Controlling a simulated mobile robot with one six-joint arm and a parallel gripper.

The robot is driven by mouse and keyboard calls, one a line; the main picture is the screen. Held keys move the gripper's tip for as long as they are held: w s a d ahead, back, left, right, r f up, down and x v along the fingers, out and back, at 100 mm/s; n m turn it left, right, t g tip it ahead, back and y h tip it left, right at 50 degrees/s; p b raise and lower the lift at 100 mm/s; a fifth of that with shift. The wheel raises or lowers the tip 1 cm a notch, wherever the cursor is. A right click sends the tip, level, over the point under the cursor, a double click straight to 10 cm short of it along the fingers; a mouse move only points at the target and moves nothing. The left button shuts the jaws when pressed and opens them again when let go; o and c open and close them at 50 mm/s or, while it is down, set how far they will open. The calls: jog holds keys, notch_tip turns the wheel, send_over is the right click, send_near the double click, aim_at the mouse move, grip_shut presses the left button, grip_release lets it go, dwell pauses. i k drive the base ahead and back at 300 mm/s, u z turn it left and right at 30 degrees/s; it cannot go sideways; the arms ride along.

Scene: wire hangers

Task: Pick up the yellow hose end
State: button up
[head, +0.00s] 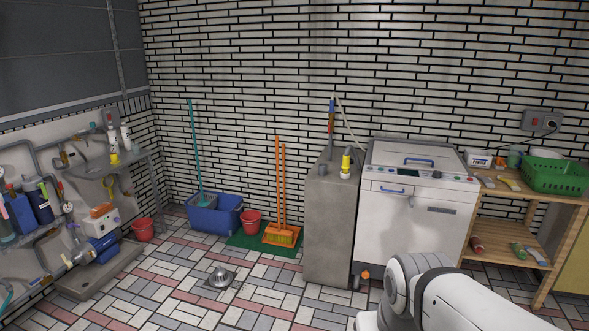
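A yellow upright piece (346,162) stands on top of the grey concrete block, left of the white appliance. It looks like a hose end or a nozzle, but it is too small to be sure. A thin pale hose or cable (348,122) runs on the wall just above it. Other small yellow items show at the left wall, one by the shelf (114,158) and a looped one lower (110,187). My white arm shows at the bottom right, well below and in front of the block. My gripper is not in view.
The concrete block (329,235) stands beside the white appliance (411,222). A wooden shelf (510,224) with a green basket (555,176) is at right. A blue bin (214,222), red buckets (143,230) and brooms (282,190) stand at the back. The tiled floor is mostly free.

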aim_at(345, 166)
jog(key=u, duration=0.15)
jog(key=i, duration=1.7)
jog(key=z, duration=0.35)
jog(key=i, duration=2.05)
jog(key=z, duration=0.4)
